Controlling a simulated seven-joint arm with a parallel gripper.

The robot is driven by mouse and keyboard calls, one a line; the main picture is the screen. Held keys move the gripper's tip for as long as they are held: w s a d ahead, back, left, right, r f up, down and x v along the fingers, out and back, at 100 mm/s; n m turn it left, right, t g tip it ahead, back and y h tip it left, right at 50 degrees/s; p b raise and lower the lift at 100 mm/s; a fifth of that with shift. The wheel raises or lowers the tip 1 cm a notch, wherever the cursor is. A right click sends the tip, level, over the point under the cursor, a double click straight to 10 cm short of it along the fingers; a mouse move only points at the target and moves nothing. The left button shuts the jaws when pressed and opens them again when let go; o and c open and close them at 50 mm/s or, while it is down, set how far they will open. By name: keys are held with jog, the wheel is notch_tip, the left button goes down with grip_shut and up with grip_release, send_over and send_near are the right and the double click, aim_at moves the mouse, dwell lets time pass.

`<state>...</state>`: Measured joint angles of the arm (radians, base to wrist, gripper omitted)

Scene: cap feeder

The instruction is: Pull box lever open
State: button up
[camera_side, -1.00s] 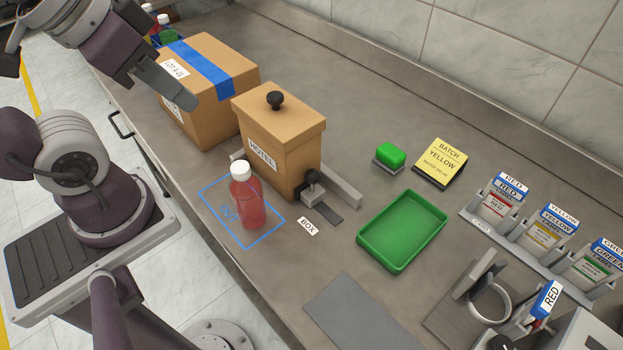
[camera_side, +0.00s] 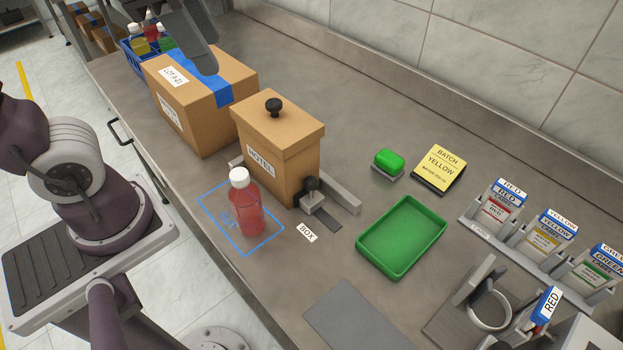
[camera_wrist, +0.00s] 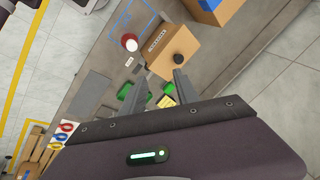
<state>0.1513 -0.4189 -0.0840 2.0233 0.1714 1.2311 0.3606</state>
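A tan box (camera_side: 290,158) labelled HOTEL stands on the bench with its lid on and a black knob (camera_side: 273,106) on top. A small lever (camera_side: 312,188) with a black ball and grey metal block sits at the box's lower right, on a rail. A BOX label (camera_side: 307,232) lies in front of it. In the wrist view the box (camera_wrist: 172,48) shows beyond my fingers; the lever is not clear there. My gripper (camera_wrist: 160,92) is open and empty. In the side view its grey end (camera_side: 190,42) is high over the taped carton, away from the lever.
A red bottle with a white cap (camera_side: 245,205) stands in the blue OUT outline, close left of the lever. The taped carton (camera_side: 198,110) is behind the HOTEL box.

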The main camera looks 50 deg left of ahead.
jog(key=w+d+m+g+y, duration=0.1)
jog(key=w+d+m+y, duration=0.1)
jog(key=w+d+m, duration=0.45)
jog(key=m, duration=0.6)
send_over(312, 181)
jog(key=s+d, duration=0.2)
jog(key=d, duration=0.1)
notch_tip(312, 181, down, 23)
jog(key=shift+y, duration=0.3)
jog(key=x, duration=0.7)
jog(key=shift+a+f, duration=0.1)
jog(key=shift+a, duration=0.15)
grip_shut()
